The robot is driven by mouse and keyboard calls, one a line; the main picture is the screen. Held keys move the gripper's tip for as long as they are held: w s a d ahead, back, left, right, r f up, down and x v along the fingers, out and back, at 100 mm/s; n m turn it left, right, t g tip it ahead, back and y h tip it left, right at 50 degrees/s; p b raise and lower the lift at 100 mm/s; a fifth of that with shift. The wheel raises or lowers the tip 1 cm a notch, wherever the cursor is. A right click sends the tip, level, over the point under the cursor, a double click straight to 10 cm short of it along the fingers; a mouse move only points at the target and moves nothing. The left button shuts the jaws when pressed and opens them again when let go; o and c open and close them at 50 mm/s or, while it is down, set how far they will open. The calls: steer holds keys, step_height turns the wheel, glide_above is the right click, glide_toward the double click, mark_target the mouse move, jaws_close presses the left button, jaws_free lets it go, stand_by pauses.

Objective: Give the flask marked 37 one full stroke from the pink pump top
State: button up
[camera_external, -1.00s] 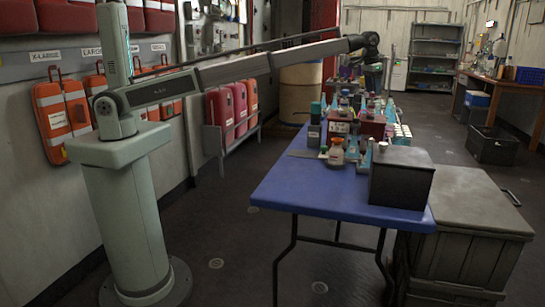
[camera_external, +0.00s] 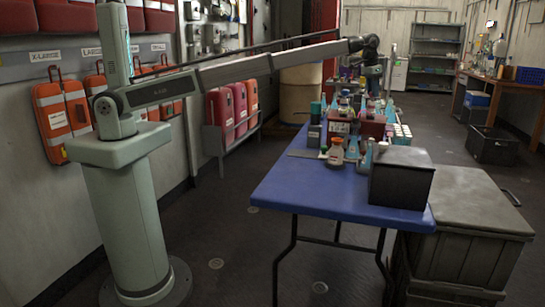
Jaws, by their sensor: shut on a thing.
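My gripper (camera_external: 373,90) hangs at the far end of the table, at the tip of my outstretched arm, above the crowded bottles and flasks. It is small and partly hidden here. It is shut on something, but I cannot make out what. Several small flasks with bluish contents (camera_external: 367,156) stand near the middle of the table. No number 37 is readable on any of them. I cannot pick out the pink pump top for certain among the small vessels.
The blue table (camera_external: 300,192) is bare at its near left. A dark box (camera_external: 401,178) stands at its near right corner. A grey crate (camera_external: 465,225) stands right of the table.

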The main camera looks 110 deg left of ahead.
steer(key=shift+d+r, duration=0.1)
steer(key=shift+r, duration=0.9)
stand_by(0.3)
steer(key=shift+f, duration=1)
stand_by(0.6)
steer(key=o, duration=0.8)
steer(key=shift+r, duration=0.1)
steer(key=shift+r, duration=3.45)
